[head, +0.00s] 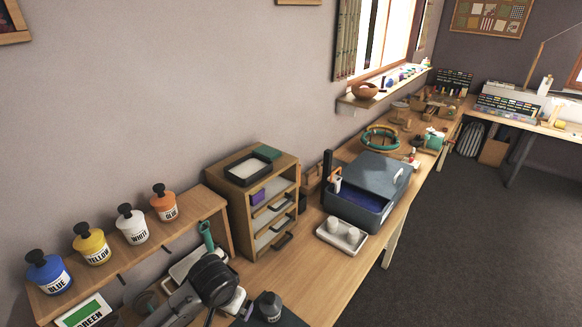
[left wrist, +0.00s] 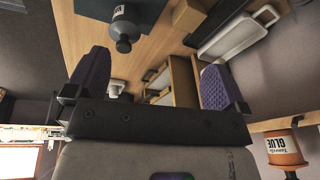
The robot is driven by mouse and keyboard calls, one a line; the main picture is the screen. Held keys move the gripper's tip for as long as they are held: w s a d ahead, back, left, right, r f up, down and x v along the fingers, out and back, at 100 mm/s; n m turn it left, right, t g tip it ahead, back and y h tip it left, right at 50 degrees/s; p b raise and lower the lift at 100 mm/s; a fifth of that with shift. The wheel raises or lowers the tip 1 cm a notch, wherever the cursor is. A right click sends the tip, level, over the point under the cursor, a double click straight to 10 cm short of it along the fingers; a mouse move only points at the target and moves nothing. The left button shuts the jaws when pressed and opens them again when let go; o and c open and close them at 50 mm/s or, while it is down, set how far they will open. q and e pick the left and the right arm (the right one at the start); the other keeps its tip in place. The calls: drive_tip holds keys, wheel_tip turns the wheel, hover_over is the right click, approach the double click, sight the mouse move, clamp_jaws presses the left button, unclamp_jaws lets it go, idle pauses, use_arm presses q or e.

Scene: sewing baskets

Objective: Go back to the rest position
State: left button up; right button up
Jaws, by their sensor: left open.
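My left gripper (left wrist: 153,82) shows in the left wrist view, with two purple ridged fingers wide apart. Nothing is between the fingers, only the wooden bench and a cabinet beyond them. A grey bottle (left wrist: 123,28) stands past the left finger, and an orange glue jar (left wrist: 284,150) is at the lower right. In the head view, dark and grey shapes crowd the bench at the bottom; I cannot clearly make out my left gripper's fingers among them. My right gripper is in neither view.
In the head view a shelf (head: 128,262) carries blue, yellow, white and orange jars (head: 164,204). A drawer cabinet (head: 240,200), a grey box (head: 366,190) and a white tray (head: 342,234) stand along the bench. The grey bottle (head: 270,306) is near its front. Floor at right is clear.

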use_arm(q)
wheel_tip(320, 180, up, 15)
drive_tip(key=s+d+m+t+h, duration=0.1)
drive_tip(key=s+m+t+h, duration=0.15)
drive_tip(key=t, duration=0.55)
drive_tip(key=s+a+f+n+g+y, duration=0.1)
drive_tip(key=s+a+f+n+g, duration=0.25)
drive_tip(key=s+f, duration=1.15)
drive_tip(key=s+a+f+n+g+y, duration=0.15)
drive_tip(key=s+a+f+g, duration=0.25)
drive_tip(key=s+f, duration=1.05)
drive_tip(key=w+p+v, duration=0.2)
drive_tip(key=p+v, duration=1.1)
drive_tip(key=v, duration=0.2)
drive_tip(key=shift+a+r, duration=0.2)
drive_tip(key=shift+r, duration=0.45)
drive_tip(key=shift+s, duration=0.1)
